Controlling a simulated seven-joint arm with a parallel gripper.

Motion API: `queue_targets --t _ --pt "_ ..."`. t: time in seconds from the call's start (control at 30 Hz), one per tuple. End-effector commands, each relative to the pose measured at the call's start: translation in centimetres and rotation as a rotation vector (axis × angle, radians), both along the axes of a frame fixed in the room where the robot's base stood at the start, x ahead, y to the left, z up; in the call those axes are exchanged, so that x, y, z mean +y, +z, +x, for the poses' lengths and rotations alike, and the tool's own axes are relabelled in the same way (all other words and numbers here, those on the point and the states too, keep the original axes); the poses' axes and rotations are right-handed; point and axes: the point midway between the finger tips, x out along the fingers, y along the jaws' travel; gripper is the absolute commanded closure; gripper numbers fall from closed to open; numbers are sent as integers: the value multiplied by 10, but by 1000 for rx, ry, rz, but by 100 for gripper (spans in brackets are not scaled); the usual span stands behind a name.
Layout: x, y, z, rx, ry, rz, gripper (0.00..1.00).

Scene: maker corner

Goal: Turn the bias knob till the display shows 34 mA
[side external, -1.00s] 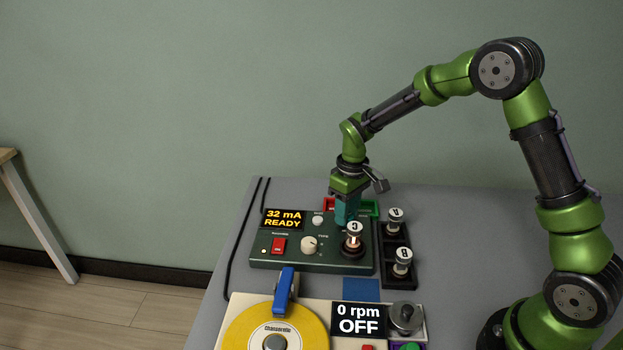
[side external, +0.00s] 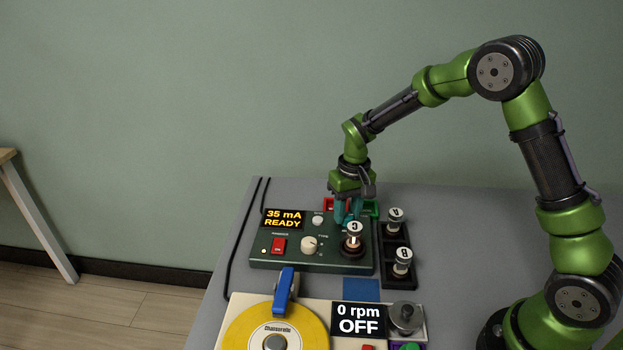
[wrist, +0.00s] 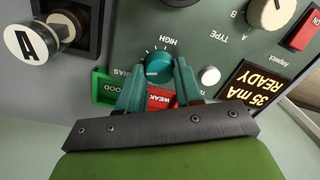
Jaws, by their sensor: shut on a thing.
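The teal bias knob (wrist: 158,66) sits on the dark green tester panel (side external: 290,254). My gripper (wrist: 158,84) is shut on the knob, with one teal finger on each side of it. In the side view my gripper (side external: 348,212) reaches down behind the tube marked C (side external: 354,232), and the knob is hidden there. The tester's display (side external: 284,218) reads 35 mA READY. The display also shows upside down in the wrist view (wrist: 256,90).
Tubes A (side external: 396,216) and B (side external: 402,258) stand in a black rack right of the tester. A red rocker switch (side external: 279,246) and a type knob (side external: 309,244) share the panel. A turntable-like unit (side external: 360,320) reading 0 rpm OFF stands in front.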

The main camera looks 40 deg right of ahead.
Motion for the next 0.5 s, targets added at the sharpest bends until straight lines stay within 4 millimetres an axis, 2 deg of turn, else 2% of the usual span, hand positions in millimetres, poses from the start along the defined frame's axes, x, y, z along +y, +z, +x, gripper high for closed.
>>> queue_targets --t 0.2,0.23,0.37,0.5 --pt "0 1 0 -1 1 1 96" --pt "0 1 0 -1 1 1 61" --pt "0 1 0 -1 1 1 41" --pt "0 1 0 0 2 1 40"
